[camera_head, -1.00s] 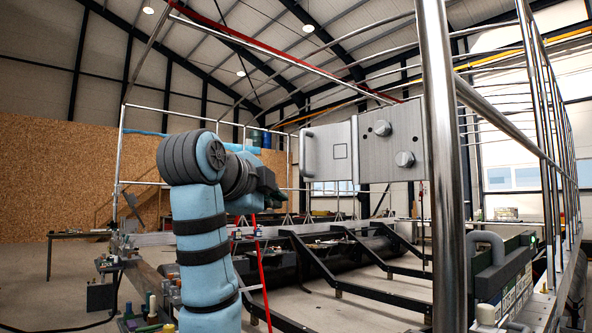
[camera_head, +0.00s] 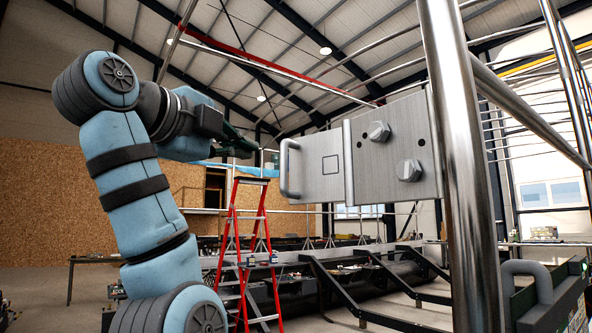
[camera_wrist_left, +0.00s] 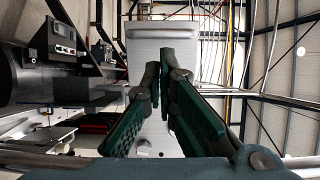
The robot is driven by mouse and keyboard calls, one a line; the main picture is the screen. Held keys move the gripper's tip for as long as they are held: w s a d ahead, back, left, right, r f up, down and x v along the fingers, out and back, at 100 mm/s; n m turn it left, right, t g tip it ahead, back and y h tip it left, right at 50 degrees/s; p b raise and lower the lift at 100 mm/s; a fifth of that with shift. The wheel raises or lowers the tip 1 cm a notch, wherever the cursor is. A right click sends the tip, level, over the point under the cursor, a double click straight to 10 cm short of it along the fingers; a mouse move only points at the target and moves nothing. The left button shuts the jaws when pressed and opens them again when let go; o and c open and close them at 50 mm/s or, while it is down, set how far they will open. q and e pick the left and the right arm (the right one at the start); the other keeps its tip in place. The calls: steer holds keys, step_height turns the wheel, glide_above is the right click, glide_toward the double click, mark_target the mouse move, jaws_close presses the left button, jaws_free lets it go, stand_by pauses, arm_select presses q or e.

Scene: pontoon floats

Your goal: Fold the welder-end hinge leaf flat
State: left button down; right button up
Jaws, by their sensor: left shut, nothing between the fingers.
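The hinge leaf (camera_head: 318,172) is a grey metal plate with a square outline and a bar handle (camera_head: 287,168) on its left edge. It hangs in the air left of a bolted plate (camera_head: 395,150), joined at an upright hinge seam, and looks roughly in line with it. My left gripper (camera_head: 248,147) is shut and empty, left of the handle and apart from it in the head view. In the left wrist view its green fingers (camera_wrist_left: 159,68) meet near the tips in front of a pale metal plate (camera_wrist_left: 175,48). My right gripper is not in view.
A thick steel post (camera_head: 462,160) with rails stands close right of the bolted plate. A red stepladder (camera_head: 262,240) stands beyond my left arm. Black frame beams (camera_head: 350,290) and a dark float lie below.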

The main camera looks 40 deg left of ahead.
mark_target(283, 163)
arm_select(q)
steer(key=p+x, duration=0.2)
steer(key=x, duration=0.2)
steer(key=p+x, duration=0.3)
steer(key=x, duration=0.1)
steer(key=p+x, duration=0.3)
steer(key=x, duration=0.1)
steer(key=shift+r, duration=0.35)
steer(key=shift+s+a, duration=0.1)
steer(key=shift+s, duration=0.2)
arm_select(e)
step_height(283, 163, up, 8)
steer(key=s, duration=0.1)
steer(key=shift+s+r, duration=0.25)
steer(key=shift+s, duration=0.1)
